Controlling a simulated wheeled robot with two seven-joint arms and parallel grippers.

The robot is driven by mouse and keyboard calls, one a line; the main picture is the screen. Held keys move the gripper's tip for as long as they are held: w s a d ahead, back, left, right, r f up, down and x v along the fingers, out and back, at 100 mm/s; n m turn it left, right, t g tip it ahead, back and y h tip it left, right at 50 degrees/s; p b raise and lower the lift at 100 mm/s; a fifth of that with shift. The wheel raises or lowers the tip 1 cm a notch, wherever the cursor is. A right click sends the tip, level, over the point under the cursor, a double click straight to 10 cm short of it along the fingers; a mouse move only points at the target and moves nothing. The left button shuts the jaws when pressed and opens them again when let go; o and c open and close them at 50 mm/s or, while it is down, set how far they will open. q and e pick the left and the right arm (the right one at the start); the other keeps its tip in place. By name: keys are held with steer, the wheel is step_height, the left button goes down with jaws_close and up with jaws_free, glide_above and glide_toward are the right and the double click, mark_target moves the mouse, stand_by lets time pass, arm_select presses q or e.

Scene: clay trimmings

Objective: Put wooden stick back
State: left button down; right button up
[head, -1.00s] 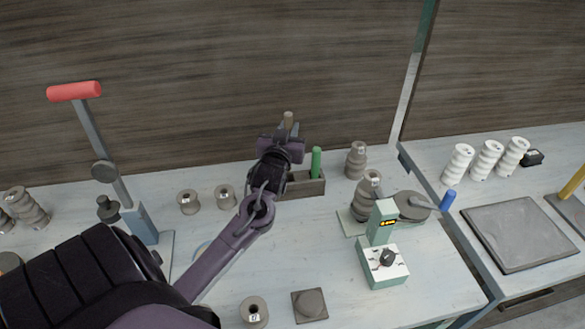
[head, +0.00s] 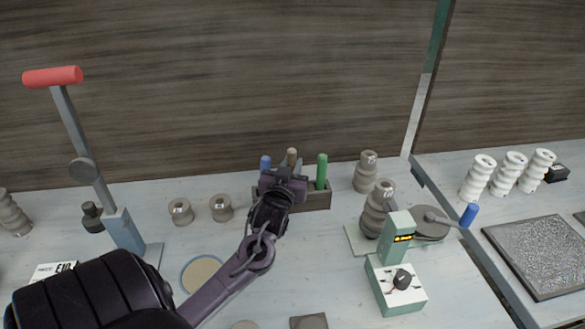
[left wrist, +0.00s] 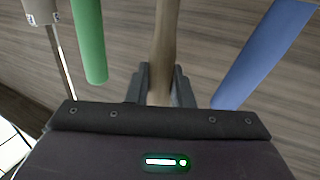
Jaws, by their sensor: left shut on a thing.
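The wooden stick (head: 291,155) stands upright at the wooden holder box (head: 318,201), between a blue stick (head: 265,162) and a green stick (head: 321,170). My left gripper (head: 285,172) is shut on the wooden stick, in front of the box. In the left wrist view the wooden stick (left wrist: 165,45) runs between the fingers (left wrist: 160,85), with the green stick (left wrist: 89,40) and blue stick (left wrist: 262,55) on either side. The stick's lower end is hidden by the gripper. My right gripper is not in view.
Two grey spools (head: 221,208) stand left of the box. Stacked grey insulators (head: 377,208) and a green device (head: 396,285) stand to the right. A press with a red handle (head: 53,77) is at the left. The table front centre is fairly clear.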

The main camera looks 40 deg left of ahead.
arm_select(q)
steer(key=c, duration=1.3)
jaws_free()
steer(key=shift+f, duration=0.15)
steer(key=shift+r, duration=0.25)
steer(key=shift+b+v, duration=1.1)
steer(key=shift+v, duration=4.95)
steer(key=shift+f, duration=0.1)
